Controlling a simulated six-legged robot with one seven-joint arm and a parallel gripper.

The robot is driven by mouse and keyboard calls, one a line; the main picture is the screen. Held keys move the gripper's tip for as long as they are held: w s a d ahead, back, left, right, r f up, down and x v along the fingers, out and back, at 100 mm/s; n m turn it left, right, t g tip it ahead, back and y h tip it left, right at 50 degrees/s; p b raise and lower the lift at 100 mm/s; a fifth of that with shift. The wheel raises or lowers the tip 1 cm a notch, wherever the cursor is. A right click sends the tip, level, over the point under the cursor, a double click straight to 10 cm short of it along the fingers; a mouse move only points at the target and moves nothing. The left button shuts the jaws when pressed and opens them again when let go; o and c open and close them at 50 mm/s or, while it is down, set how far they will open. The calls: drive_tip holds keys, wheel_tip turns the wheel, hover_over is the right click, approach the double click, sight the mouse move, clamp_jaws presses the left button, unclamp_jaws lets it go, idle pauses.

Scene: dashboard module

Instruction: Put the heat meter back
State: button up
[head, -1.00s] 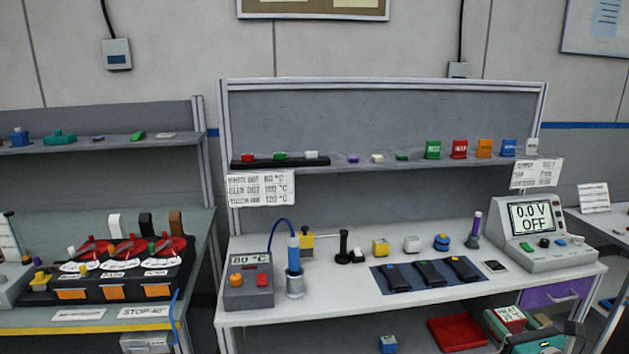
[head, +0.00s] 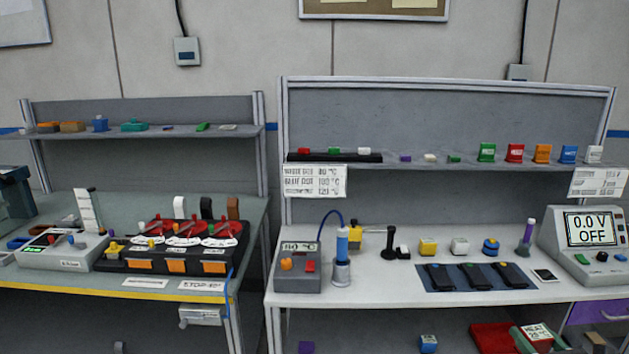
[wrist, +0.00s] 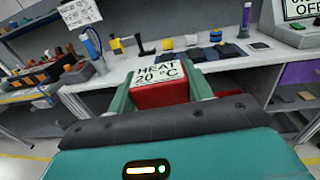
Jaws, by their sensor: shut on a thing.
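The heat meter (wrist: 160,86) is a red block with a white face reading "HEAT 20 °C". My gripper (wrist: 160,93) is shut on it, a green finger on each side. In the wrist view it is held in front of the white bench. In the head view the heat meter (head: 536,331) and my gripper (head: 535,338) are at the bottom right, below the bench top's front edge. The lower part of the gripper is cut off by the frame.
The white bench (head: 400,290) carries a soldering station (head: 298,267), a blue mat (head: 428,285) with three black items, and a meter reading "0.0 V OFF" (head: 590,240). A red tray (head: 487,335) lies below. The left bench (head: 245,235) holds reels and orange-fronted bins.

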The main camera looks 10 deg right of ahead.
drive_tip(key=w+a+f+n+y, duration=0.25)
drive_tip(key=w+a+f, duration=0.25)
drive_tip(key=w+a, duration=0.25)
drive_tip(key=w+a+f+n+y, duration=0.1)
drive_tip(key=w+a+f+y, duration=0.4)
drive_tip(key=a, duration=0.4)
drive_tip(key=w+a+f+n+y, duration=0.1)
drive_tip(key=a+f, duration=0.2)
drive_tip(key=a, duration=0.4)
drive_tip(key=w+a+f+n+g+y, duration=0.1)
drive_tip(key=w+a+f, duration=0.1)
drive_tip(key=a, duration=0.5)
drive_tip(key=w+a+f+n+g+y, duration=0.1)
drive_tip(key=w+a+f+y, duration=0.1)
drive_tip(key=a+f, duration=0.2)
drive_tip(key=a, duration=0.3)
drive_tip(key=shift+a+f+n, duration=0.25)
drive_tip(key=shift+a+n, duration=0.1)
